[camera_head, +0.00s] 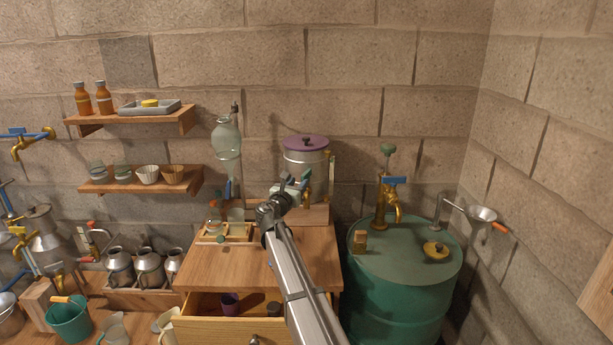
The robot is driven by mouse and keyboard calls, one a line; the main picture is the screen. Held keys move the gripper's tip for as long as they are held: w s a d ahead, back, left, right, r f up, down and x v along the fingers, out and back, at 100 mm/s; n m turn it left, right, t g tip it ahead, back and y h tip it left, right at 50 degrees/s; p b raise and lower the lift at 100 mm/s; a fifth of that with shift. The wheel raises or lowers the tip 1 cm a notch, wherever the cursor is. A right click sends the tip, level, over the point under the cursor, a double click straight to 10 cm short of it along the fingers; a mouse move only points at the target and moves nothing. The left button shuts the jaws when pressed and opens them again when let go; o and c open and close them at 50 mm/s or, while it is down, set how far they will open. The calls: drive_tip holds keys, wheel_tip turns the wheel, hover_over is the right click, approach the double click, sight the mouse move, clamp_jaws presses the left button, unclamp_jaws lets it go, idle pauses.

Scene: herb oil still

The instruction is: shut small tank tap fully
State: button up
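The small tank (304,160) is a grey metal vessel with a purple lid (306,142), standing on a wooden block at the back of the cabinet. Its tap (307,197) is at the tank's lower front, with a brassy body and what looks like a blue-green handle (306,176). My gripper (294,188) is right at the tap, in front of the tank, and partly covers it. I cannot tell whether the fingers touch the handle, nor how far the tap is turned.
A green drum (405,300) with a brass tap (392,200) stands to the right. A glass vessel (228,138) hangs at left above a wooden tray (205,238). The cabinet's drawer (195,328) is open below my arm. The cabinet top (225,265) is mostly bare.

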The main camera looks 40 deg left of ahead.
sight(311, 170)
drive_tip(key=x, duration=0.8)
drive_tip(key=shift+w+a, duration=0.1)
drive_tip(key=shift+w, duration=0.1)
clamp_jaws()
